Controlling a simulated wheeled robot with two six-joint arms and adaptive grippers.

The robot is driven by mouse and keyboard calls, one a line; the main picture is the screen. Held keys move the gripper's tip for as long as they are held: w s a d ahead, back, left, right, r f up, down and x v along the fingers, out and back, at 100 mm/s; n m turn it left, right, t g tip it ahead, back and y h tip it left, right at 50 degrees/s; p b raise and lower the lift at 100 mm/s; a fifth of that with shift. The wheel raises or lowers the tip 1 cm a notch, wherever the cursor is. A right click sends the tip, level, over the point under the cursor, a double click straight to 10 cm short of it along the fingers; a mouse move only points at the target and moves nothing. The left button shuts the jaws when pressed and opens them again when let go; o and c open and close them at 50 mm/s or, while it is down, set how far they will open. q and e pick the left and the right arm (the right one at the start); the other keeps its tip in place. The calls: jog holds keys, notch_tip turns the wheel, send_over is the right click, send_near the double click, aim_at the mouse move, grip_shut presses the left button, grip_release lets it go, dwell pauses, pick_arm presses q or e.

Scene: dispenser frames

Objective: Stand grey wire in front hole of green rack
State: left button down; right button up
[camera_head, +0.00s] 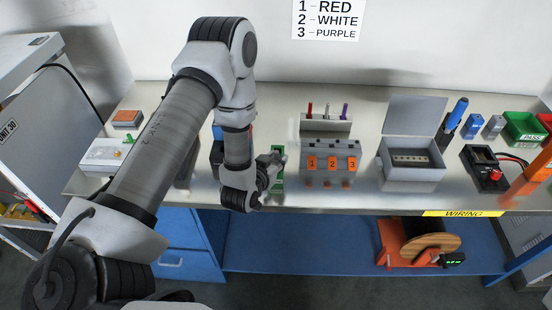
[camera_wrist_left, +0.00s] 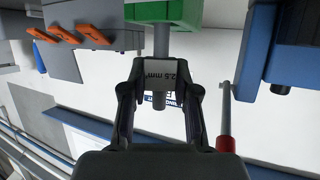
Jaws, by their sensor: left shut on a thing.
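My left gripper (camera_head: 272,167) is at the front middle of the bench, beside the green rack (camera_head: 278,180). In the left wrist view the gripper (camera_wrist_left: 160,75) is shut on the grey wire (camera_wrist_left: 161,42), a grey rod with a "2.5 mm²" label between the fingers. One end of the wire meets the green rack (camera_wrist_left: 180,12) at the top of that view. I cannot tell whether that end is inside a hole. The rack's holes are hidden. My right gripper is not in view.
Right of the rack stands a grey unit (camera_head: 330,150) with orange tags 1, 2, 3, and behind it a holder (camera_head: 326,123) with red, white and purple pieces. An open grey box (camera_head: 411,172) is farther right. In the left wrist view a red-handled rod (camera_wrist_left: 225,135) is close to the gripper.

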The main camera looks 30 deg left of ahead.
pick_arm(q)
jog(key=c, duration=0.9)
grip_release()
jog(key=shift+f, duration=0.1)
